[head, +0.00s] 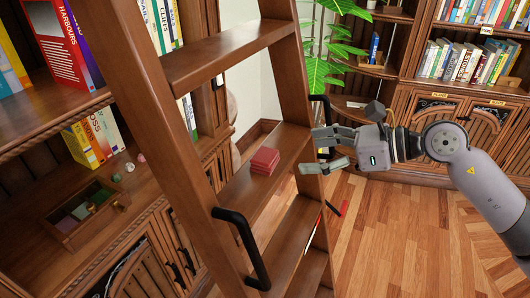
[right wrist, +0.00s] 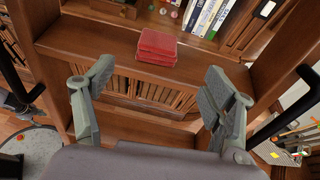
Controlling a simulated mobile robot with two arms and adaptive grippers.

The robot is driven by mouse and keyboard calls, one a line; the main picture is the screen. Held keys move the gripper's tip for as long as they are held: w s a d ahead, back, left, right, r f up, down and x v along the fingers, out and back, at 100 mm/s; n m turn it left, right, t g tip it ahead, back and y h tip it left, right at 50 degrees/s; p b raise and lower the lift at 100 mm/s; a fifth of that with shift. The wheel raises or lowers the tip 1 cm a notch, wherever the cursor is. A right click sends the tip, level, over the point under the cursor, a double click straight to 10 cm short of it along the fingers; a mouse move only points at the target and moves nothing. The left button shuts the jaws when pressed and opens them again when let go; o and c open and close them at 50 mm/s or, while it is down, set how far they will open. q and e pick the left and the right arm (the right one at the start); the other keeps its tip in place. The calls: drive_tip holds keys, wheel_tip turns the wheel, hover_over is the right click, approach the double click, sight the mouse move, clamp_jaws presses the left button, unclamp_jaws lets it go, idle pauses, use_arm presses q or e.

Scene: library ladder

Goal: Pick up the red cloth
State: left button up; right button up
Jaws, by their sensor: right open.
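The red cloth (head: 264,161) is a small folded stack lying on a wooden ladder step (head: 240,189). It also shows in the right wrist view (right wrist: 157,47), ahead of the fingers and between them. My right gripper (head: 318,152) is open and empty, to the right of the cloth at the ladder's right rail. In the right wrist view my right gripper (right wrist: 157,95) has its two fingers wide apart, with a gap between them and the cloth.
The ladder's side rails (head: 172,130) stand on both sides of the step. Black handles (head: 241,248) stick out from the rails. A bookcase with an open drawer (head: 88,212) is behind the ladder. A red object (head: 343,208) shows low at right. Wooden floor (head: 400,235) is clear at right.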

sight(269, 155)
drive_tip(key=p+x, duration=0.1)
drive_tip(key=x, duration=0.4)
drive_tip(key=shift+r, duration=0.1)
drive_tip(key=p+x, duration=0.3)
drive_tip(key=x, duration=0.2)
drive_tip(key=shift+s+a+r, duration=0.1)
drive_tip(key=shift+r, duration=0.05)
drive_tip(key=shift+a+f, duration=0.25)
drive_tip(key=shift+d, duration=0.1)
drive_tip(key=shift+c, duration=0.4)
drive_tip(key=shift+c, duration=0.6)
drive_tip(key=c, duration=1.1)
drive_tip(key=shift+o, duration=0.2)
